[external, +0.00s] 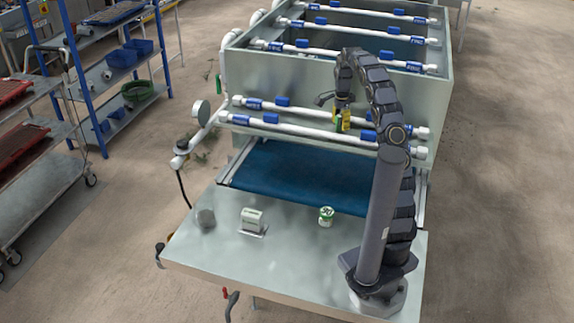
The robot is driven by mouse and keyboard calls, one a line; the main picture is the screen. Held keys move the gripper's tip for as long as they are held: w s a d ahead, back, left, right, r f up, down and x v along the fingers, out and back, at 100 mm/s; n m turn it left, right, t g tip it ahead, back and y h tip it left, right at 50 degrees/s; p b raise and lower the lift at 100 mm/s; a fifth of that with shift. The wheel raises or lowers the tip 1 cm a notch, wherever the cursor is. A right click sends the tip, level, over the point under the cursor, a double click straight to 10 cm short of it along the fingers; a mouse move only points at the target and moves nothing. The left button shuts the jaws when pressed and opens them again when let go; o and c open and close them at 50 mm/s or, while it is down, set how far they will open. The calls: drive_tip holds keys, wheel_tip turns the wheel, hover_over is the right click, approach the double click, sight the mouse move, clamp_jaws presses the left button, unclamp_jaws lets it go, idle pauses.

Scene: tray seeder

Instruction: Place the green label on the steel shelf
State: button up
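A small green and yellow piece (343,122) shows at the tip of my gripper (343,108), in front of the lower white pipe. I cannot tell whether my gripper holds it or it sits behind the fingers. The fingers are too small and dark to show whether they are open or shut. A round white can with a green label (326,216) stands upright on the steel shelf (300,262), apart from my gripper and lower in the picture. A narrow green tag (218,84) hangs at the left side of the machine.
A small white-grey device (252,219) and a grey lump (205,218) stand on the steel surface left of the can. A blue belt (290,178) runs behind them. White pipes with blue fittings (290,118) cross the machine. Bare steel lies in front.

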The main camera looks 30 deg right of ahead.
sight(340, 115)
idle(0.3)
drive_tip(key=r, duration=1.1)
drive_tip(key=shift+w+r, duration=0.3)
drive_tip(key=shift+r, duration=0.4)
drive_tip(key=shift+s+a, duration=0.1)
drive_tip(key=s+a+n, duration=0.4)
drive_tip(key=s+n, duration=0.1)
drive_tip(key=s, duration=0.3)
drive_tip(key=s+a+n, duration=0.4)
drive_tip(key=s+a, duration=0.1)
drive_tip(key=s, duration=0.2)
drive_tip(key=s+a+f+n, duration=0.2)
drive_tip(key=s+f+n, duration=0.1)
drive_tip(key=s, duration=0.6)
drive_tip(key=s+a+f+n+g, duration=0.1)
drive_tip(key=s+f+n, duration=0.3)
drive_tip(key=s, duration=0.6)
drive_tip(key=shift+a+f+n, duration=0.2)
drive_tip(key=shift+a+n, duration=0.4)
drive_tip(key=shift+n, duration=0.4)
